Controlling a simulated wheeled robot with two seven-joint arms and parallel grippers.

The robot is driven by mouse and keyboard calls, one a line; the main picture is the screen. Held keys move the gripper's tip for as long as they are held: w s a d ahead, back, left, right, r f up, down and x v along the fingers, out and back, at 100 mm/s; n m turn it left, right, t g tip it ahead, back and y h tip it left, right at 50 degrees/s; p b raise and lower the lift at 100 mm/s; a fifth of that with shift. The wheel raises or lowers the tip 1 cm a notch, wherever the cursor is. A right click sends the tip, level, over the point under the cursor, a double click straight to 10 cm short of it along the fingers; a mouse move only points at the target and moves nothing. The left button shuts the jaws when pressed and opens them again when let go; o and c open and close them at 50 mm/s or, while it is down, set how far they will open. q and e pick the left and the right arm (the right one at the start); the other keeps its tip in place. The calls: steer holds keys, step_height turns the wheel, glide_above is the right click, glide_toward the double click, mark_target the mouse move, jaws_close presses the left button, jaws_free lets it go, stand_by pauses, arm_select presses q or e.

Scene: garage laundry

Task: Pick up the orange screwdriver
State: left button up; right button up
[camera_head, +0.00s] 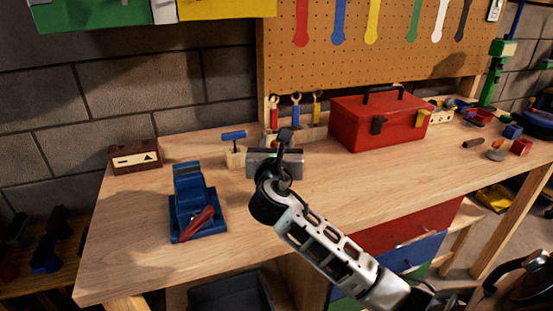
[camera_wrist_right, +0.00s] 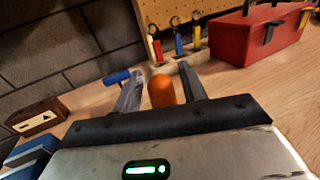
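The orange screwdriver (camera_wrist_right: 161,91) shows in the right wrist view as a rounded orange handle end. It stands between the two fingers of my right gripper (camera_wrist_right: 161,68). The fingers are apart, with a narrow gap visible on each side of the handle. The rest of the screwdriver is hidden behind the gripper body.
A blue vise (camera_head: 190,200) with a red handle is at left, near a brown box (camera_head: 134,157). A blue-handled tool (camera_head: 233,135) stands close left of my gripper. A red toolbox (camera_head: 378,120) is at right. Red, blue and yellow tools stand behind.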

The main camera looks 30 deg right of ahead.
steer(key=c, duration=0.7)
step_height(320, 180, up, 11)
steer(key=shift+f+p, duration=0.15)
steer(key=shift+p, duration=0.65)
steer(key=shift+r+p, duration=0.4)
steer(key=shift+r, duration=2.3)
